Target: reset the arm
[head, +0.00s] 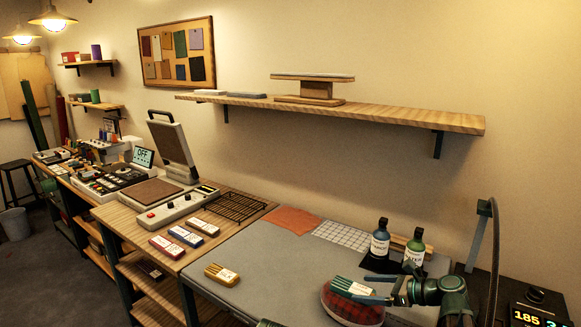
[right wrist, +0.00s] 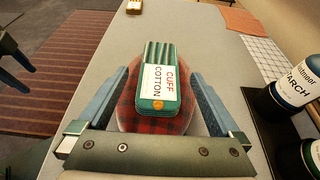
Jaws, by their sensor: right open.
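My right gripper (head: 360,292) is at the lower right of the head view, over a red plaid cushion (head: 345,312). Gaps show between the box and both fingers. The box lies on top of the plaid cushion (right wrist: 128,118), and it also shows in the head view (head: 352,287).
Two labelled bottles, blue (head: 380,240) and green (head: 414,252), stand close behind the right gripper. A yellow box (head: 221,274) lies at the grey table's (head: 265,255) left front. A display unit (head: 535,305) stands at right. The table's middle is clear.

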